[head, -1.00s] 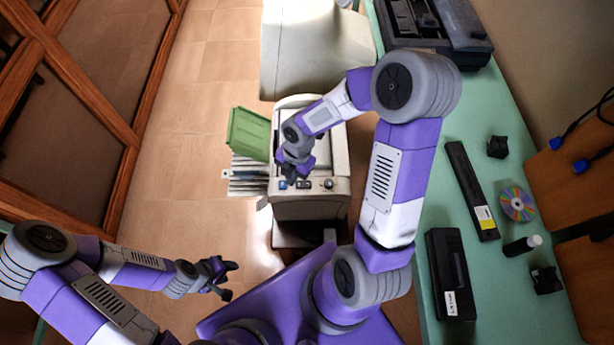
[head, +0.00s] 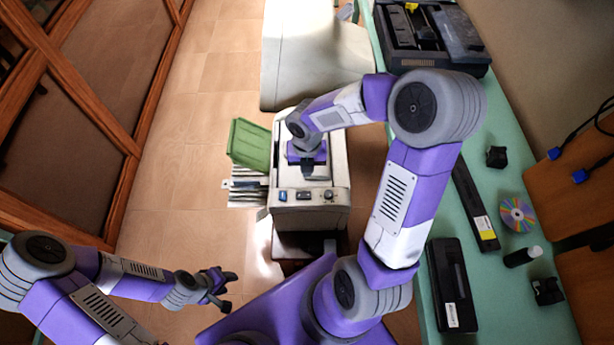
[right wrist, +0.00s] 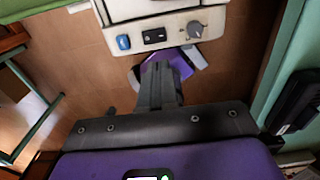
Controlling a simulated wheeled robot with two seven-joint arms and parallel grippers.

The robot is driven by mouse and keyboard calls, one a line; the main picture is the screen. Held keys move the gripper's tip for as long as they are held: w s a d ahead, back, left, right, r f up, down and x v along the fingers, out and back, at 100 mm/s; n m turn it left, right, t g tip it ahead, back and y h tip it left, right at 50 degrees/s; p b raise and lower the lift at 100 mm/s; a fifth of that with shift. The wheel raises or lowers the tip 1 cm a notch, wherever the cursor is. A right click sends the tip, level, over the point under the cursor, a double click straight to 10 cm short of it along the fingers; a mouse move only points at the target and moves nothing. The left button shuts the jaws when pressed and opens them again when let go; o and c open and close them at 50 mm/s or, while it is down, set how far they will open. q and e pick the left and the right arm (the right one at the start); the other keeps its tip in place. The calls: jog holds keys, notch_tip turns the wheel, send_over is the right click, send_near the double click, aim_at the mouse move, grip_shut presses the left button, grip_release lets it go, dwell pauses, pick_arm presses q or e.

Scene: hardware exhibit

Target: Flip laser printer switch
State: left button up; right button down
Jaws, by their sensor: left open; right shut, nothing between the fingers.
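The printer (head: 338,190) is a beige machine with a control panel on its near end. The panel has a blue button, a dark rocker switch (head: 303,196) and a round grey knob (head: 328,195). In the right wrist view the rocker switch (right wrist: 154,36) sits between the blue button (right wrist: 123,42) and the knob (right wrist: 194,29). My right gripper (right wrist: 158,78) is shut and empty; its tips appear just below the panel in that view, apart from the switch. In the head view its wrist is over the printer top. My left gripper (head: 228,290) is open and empty, left of the printer.
A green tray (head: 250,144) and metal fins stick out at the printer's left. A teal bench (head: 405,110) on the right holds cartridges, a disc (head: 517,214) and a black machine (head: 432,35). Tiled floor on the left is clear.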

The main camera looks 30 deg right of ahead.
aim_at(307, 195)
notch_tip(307, 195, down, 13)
jog(key=b, duration=0.4)
jog(key=shift+r, duration=0.1)
